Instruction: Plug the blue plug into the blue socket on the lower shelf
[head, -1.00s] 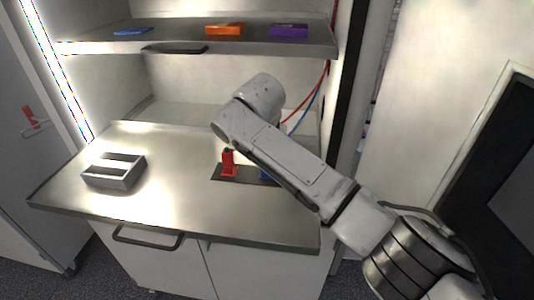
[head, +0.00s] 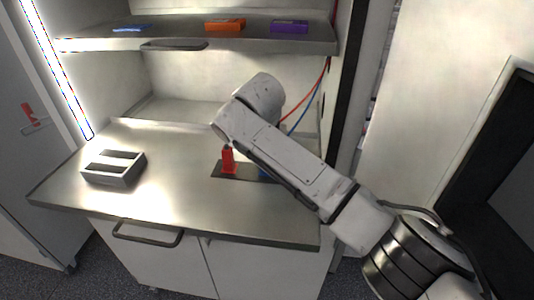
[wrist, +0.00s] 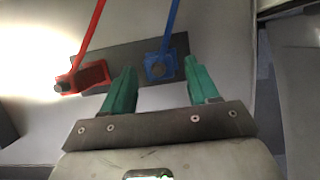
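The blue plug (wrist: 160,68) stands on a dark plate (wrist: 120,52) on the metal worktop, with a blue cable rising from it. In the head view only a sliver of the blue plug (head: 263,173) shows below my arm. My gripper (wrist: 159,75) is open, its green fingers apart on either side of the blue plug in the wrist view. I cannot tell whether they touch it. My gripper is hidden behind my arm in the head view. No socket can be clearly made out; a flat blue piece (head: 132,28) lies on the upper shelf.
A red plug (head: 228,160) with a red cable stands left of the blue one on the same plate. A grey slotted tray (head: 115,169) sits on the left of the worktop (head: 165,200). Orange (head: 225,25) and purple (head: 289,27) pieces lie on the upper shelf (head: 185,43).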

